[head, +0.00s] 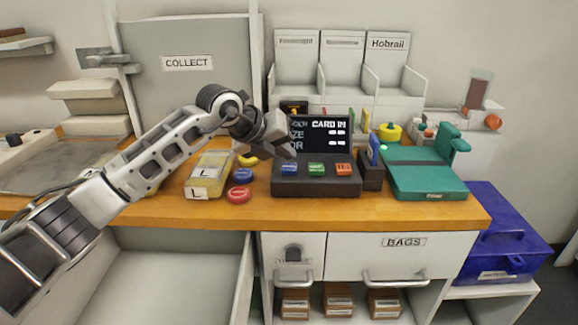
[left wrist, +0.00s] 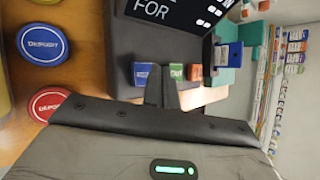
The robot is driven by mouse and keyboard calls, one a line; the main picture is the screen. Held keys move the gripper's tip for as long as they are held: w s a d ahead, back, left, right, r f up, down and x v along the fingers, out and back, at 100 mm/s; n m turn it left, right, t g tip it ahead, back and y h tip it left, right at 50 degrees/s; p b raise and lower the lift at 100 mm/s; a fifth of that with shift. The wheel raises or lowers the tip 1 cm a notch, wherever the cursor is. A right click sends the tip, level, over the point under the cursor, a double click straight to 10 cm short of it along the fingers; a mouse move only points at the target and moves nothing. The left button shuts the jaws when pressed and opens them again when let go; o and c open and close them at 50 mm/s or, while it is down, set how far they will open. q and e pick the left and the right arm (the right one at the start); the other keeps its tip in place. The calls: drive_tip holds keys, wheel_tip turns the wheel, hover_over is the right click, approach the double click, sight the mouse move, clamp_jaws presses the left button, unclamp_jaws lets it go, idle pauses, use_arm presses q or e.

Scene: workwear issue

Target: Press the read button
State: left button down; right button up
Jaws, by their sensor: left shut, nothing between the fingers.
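A dark console (head: 316,187) stands on the wooden counter. Its front has a blue button (head: 289,169), a green button (head: 316,169) and an orange button (head: 343,169); I cannot read which is the read button. Its screen (head: 323,133) shows "CARD IN". My left gripper (head: 285,150) is shut and empty, above the console's left side near the blue button. In the left wrist view the dark fingertips (left wrist: 162,76) lie between the blue button (left wrist: 143,75) and the green button (left wrist: 177,72), partly hiding them. Contact cannot be told. My right gripper is not in view.
A blue disc (head: 243,175) and a red disc (head: 238,195) lie left of the console, beside a yellow-and-clear pack (head: 207,175). A dark card slot with a blue card (head: 375,150) and a teal device (head: 425,172) stand to the right. White bins (head: 345,75) stand behind.

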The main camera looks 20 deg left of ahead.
sight(285, 168)
use_arm(q)
drive_tip(key=shift+f, duration=0.15)
idle(0.7)
drive_tip(key=shift+f+b, duration=0.3)
drive_tip(key=shift+f+b, duration=0.4)
drive_tip(key=shift+f, duration=0.2)
idle(0.6)
drive_tip(key=shift+r, duration=0.1)
drive_tip(key=shift+r+p, duration=0.7)
drive_tip(key=shift+r, duration=0.2)
drive_tip(key=shift+r, duration=0.15)
drive_tip(key=shift+r+p, duration=1.7)
drive_tip(key=shift+r, duration=0.75)
drive_tip(key=shift+f, duration=0.1)
